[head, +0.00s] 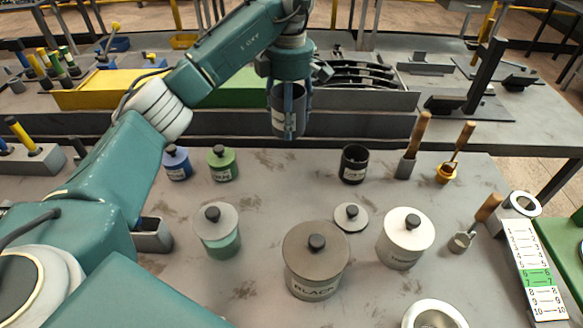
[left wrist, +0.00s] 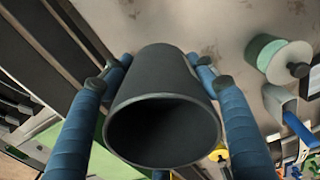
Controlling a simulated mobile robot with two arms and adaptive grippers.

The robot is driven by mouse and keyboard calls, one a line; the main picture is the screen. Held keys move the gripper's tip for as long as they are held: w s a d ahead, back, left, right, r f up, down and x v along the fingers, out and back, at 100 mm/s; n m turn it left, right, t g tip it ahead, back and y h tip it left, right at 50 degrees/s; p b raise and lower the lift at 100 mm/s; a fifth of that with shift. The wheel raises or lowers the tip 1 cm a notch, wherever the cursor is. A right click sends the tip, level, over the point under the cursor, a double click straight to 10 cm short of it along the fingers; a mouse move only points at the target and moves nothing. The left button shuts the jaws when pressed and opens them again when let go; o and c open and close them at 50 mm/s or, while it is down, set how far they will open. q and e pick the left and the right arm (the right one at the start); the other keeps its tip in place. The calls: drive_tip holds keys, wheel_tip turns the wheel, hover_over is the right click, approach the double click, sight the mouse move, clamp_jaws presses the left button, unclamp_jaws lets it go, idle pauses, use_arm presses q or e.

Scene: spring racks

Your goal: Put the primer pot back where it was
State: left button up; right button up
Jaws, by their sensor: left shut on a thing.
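My left gripper (head: 288,128) is shut on a dark grey, open-topped pot, taken as the primer pot (head: 277,118), and holds it near the back edge of the grey table. Its label is too small to read. In the left wrist view, the blue fingers of the gripper (left wrist: 160,95) grip both sides of the pot (left wrist: 158,75), and its dark open mouth faces the camera. A loose grey lid with a black knob (head: 351,217) lies on the table. My right gripper is not in view.
An open black pot (head: 354,164) and brushes (head: 412,145) are at right. Bare tabletop shows below the held pot.

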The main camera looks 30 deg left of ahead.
use_arm(q)
drive_tip(key=p, duration=0.2)
hover_over(289, 177)
wheel_tip(289, 177, down, 7)
wheel_tip(289, 177, down, 5)
drive_tip(key=shift+r+p, duration=0.1)
drive_tip(key=shift+p, duration=0.2)
drive_tip(key=shift+f, duration=0.6)
wheel_tip(289, 177, down, 3)
drive_tip(key=shift+f+p, duration=0.1)
drive_tip(key=shift+p, duration=0.4)
drive_tip(key=shift+w+f, duration=0.1)
drive_tip(key=shift+f, duration=0.5)
drive_tip(key=o, duration=1.7)
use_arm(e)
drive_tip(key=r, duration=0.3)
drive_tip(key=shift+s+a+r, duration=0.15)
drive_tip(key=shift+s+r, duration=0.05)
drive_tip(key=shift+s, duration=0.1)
